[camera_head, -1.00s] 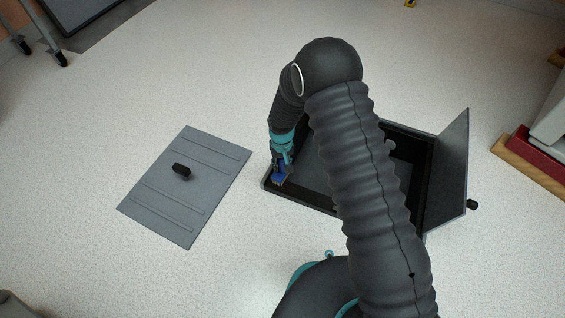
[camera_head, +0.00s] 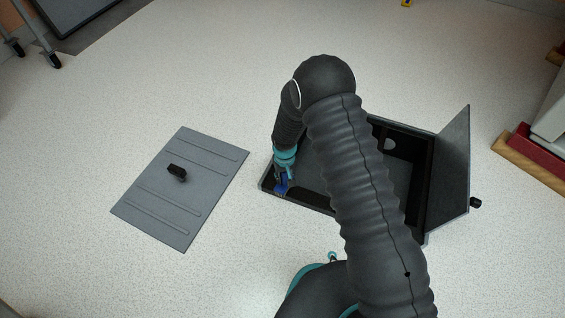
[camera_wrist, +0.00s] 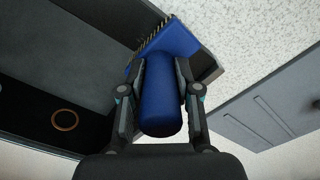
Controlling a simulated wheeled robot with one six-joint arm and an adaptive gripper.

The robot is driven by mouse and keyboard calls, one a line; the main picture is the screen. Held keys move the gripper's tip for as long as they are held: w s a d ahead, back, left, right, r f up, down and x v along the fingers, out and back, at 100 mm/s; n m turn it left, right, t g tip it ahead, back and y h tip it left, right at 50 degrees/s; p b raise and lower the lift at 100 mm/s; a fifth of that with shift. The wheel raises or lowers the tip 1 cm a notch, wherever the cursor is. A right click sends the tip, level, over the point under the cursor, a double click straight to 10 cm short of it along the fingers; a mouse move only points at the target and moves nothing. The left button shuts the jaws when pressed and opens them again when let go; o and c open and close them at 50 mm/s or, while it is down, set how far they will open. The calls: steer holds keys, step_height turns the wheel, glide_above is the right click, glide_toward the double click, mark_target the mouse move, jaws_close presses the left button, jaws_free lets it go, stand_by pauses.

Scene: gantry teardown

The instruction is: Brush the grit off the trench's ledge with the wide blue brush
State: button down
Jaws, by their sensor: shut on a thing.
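My gripper (camera_head: 282,178) is shut on the blue brush (camera_head: 281,190), low at the trench's near-left edge. In the wrist view the two fingers (camera_wrist: 160,85) clamp the brush's thick blue handle (camera_wrist: 160,110). Its wide blue head (camera_wrist: 178,45) and pale bristles lie beyond, at the trench's rim. The trench (camera_head: 318,202) is a dark open box sunk in the floor, partly hidden behind my arm. Its ledge shows only in part, and I cannot make out grit on it. Whether the bristles touch the ledge I cannot tell.
A grey ribbed cover plate (camera_head: 182,190) with a black handle lies on the floor left of the trench. A raised grey lid (camera_head: 455,160) stands at the trench's right side. A copper-coloured ring (camera_wrist: 65,120) shows inside the trench. Speckled floor around is mostly clear.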

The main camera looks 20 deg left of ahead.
steer(key=shift+s+d+r+p, duration=0.1)
steer(key=shift+s+d+p, duration=0.1)
steer(key=shift+d, duration=0.4)
steer(key=shift+s+d+p, duration=0.1)
steer(key=shift+d+p, duration=0.05)
steer(key=shift+d, duration=0.4)
steer(key=shift+w+a, duration=0.1)
steer(key=shift+a, duration=0.05)
steer(key=a+b, duration=0.1)
steer(key=a, duration=0.2)
steer(key=shift+w+a, duration=0.1)
steer(key=shift+w, duration=0.05)
steer(key=r, duration=0.2)
steer(key=shift+w+a+r+p, duration=0.1)
steer(key=shift+a+r+p, duration=0.1)
steer(key=shift+r+p, duration=1.5)
steer(key=shift+r, duration=1.3)
